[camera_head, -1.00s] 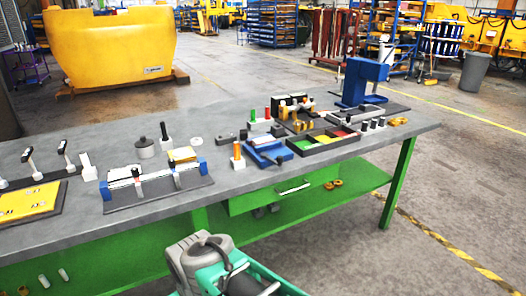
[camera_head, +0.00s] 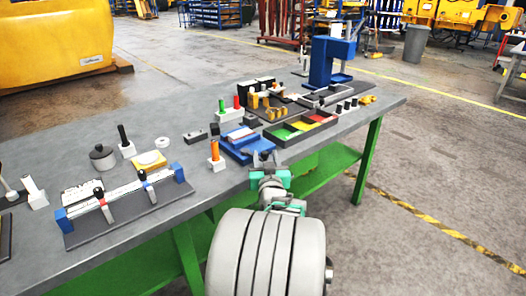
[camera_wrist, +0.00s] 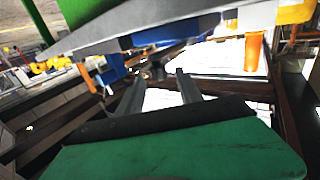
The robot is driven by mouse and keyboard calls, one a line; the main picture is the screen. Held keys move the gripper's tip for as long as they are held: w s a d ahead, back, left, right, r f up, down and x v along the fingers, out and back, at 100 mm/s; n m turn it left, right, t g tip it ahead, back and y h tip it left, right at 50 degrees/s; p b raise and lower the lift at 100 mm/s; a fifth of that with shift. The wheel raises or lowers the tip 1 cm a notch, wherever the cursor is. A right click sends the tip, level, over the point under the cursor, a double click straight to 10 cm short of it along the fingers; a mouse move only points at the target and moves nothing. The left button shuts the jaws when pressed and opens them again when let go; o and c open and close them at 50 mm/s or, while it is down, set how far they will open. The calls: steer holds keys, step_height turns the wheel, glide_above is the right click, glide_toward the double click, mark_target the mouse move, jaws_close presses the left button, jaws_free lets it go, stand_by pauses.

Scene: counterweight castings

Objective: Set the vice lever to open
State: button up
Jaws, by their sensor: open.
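The blue vice (camera_head: 236,152) sits on the grey workbench near its front edge, with a pale block across its top. Its lever cannot be made out clearly, and my gripper covers part of the vice's right side. My gripper (camera_head: 265,158) is open, at the bench's front edge, just in front of and to the right of the vice. In the wrist view, the two fingers of my gripper (camera_wrist: 160,76) are apart with nothing between them. Blue parts (camera_wrist: 165,32) show beyond the fingertips there, probably the vice.
An orange-handled tool in a white block (camera_head: 215,162) stands left of the vice. The bench's front edge (camera_head: 205,200) is close below my gripper.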

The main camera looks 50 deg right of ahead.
steer(key=shift+x, duration=1.5)
steer(key=shift+c, duration=0.4)
jaws_close()
